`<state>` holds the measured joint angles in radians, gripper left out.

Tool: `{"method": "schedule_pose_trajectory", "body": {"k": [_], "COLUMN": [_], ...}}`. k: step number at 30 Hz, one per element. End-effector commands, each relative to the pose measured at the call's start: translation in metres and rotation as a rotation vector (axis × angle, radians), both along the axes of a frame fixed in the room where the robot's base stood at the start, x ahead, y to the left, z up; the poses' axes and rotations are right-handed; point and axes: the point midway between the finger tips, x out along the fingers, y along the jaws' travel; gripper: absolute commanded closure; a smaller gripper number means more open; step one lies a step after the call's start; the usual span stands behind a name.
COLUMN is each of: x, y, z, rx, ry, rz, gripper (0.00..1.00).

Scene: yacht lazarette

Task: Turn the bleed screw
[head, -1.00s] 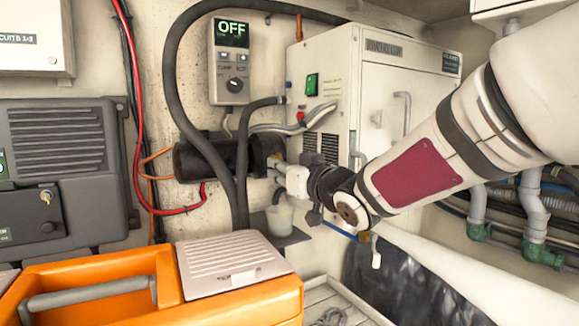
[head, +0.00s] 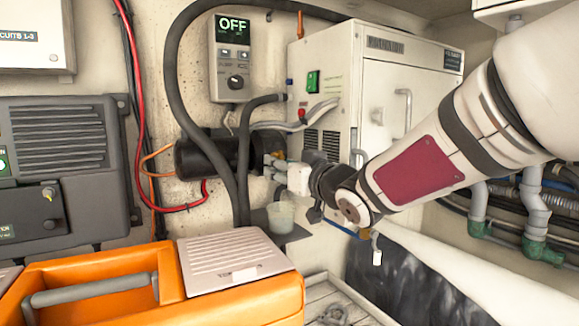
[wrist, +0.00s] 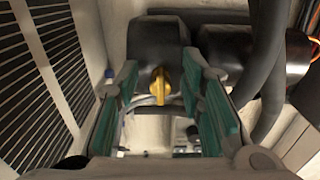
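The bleed screw appears as a yellow wing-shaped piece (wrist: 160,84) on the front of a dark housing (wrist: 157,42) in the wrist view. My gripper (wrist: 161,72) is open, with one green-padded finger on each side of the screw. A gap shows between the screw and each finger, and I see no contact. In the head view my gripper (head: 272,166) is at the right end of the dark cylindrical pump (head: 200,158). The screw is not clear there.
A small translucent cup (head: 281,217) sits on a dark shelf below my gripper. Dark hoses (head: 242,170) pass close to its left. A white cabinet (head: 372,90) stands behind my wrist, and an orange toolbox (head: 240,303) is at the front. The control panel (head: 231,60) reads OFF.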

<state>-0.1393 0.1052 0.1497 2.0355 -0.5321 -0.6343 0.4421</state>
Motion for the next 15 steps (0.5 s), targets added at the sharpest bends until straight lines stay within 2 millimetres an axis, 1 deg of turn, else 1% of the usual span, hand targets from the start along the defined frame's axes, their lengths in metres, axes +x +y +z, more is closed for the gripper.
{"method": "schedule_pose_trajectory", "body": {"k": [5,15], "x": [-0.016,-0.072], "y": [-0.012,-0.05], "z": [0.001,0.001], "rx": [-0.001,0.0], "ry": [-0.002,-0.002], "rz": [-0.003,-0.004], "gripper": [0.64,0.64]}}
